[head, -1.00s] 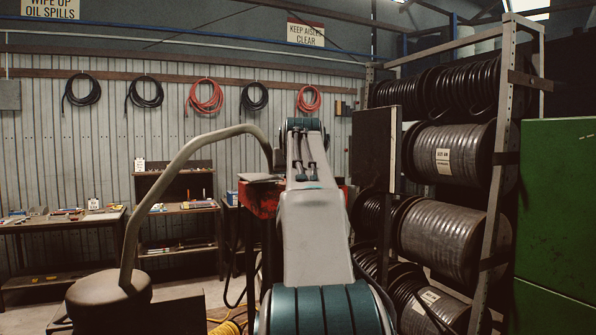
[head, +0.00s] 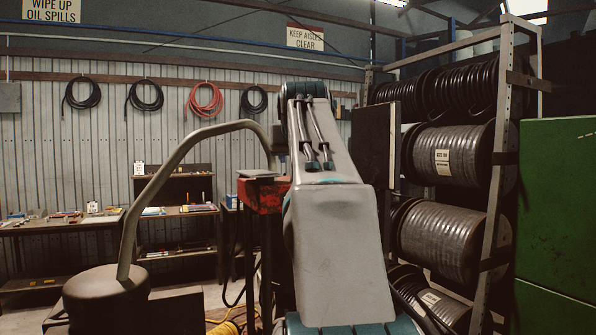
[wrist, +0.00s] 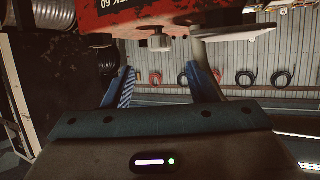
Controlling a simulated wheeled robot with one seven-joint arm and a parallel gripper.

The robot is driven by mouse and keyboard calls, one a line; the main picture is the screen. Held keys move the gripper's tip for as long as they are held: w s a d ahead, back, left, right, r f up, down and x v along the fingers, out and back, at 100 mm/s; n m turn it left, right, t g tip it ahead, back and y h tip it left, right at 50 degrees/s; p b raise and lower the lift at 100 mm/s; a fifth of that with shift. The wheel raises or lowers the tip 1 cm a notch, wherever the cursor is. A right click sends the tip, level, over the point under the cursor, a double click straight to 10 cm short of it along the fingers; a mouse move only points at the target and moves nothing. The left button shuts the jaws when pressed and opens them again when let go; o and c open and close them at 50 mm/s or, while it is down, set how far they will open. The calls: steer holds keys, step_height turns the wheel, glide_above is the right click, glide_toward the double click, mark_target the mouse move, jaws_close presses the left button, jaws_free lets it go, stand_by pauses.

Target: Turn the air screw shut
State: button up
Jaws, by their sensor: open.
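The red machine (wrist: 150,14) fills the top of the wrist view, where its lettering reads upside down. A small pale metal screw-like piece (wrist: 161,44) projects from it, probably the air screw. My gripper (wrist: 163,72) is open and empty, with one blue finger on each side of the line to this piece. The piece shows beyond the fingertips; I cannot tell the exact gap. In the head view the red machine (head: 262,197) stands just left of my arm, which hides my gripper and the screw.
A bent grey tube (head: 180,160) rises left of the machine. A rack with hose reels (head: 440,235) and a green cabinet (head: 556,220) stand right. Workbenches (head: 65,226) line the back wall.

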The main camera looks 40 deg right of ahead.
steer(key=v, duration=0.5)
steer(key=shift+b, duration=0.3)
steer(key=s+a+f+n+g+y, duration=0.1)
steer(key=a+f+y, duration=0.1)
steer(key=a+f, duration=0.45)
steer(key=s+a+f+n+g+y, duration=0.15)
steer(key=a+f, duration=0.25)
steer(key=f, duration=0.6)
steer(key=a+f+n+g+y, duration=0.1)
steer(key=a+f+n+y, duration=0.1)
steer(key=a+f, duration=0.5)
steer(key=s+a+f+g, duration=0.1)
steer(key=s+a+f, duration=0.2)
steer(key=f, duration=0.5)
steer(key=s+a+f+n+g+y, duration=0.1)
steer(key=s+a+f, duration=0.1)
steer(key=s+f, duration=0.4)
steer(key=s+a+f+n+g+y, duration=0.1)
steer(key=s+a+f, duration=0.2)
steer(key=f, duration=0.7)
steer(key=shift+s+a+f+g, duration=0.25)
steer(key=shift+s+a+g, duration=0.1)
steer(key=shift+s, duration=0.65)
steer(key=shift+n, duration=0.25)
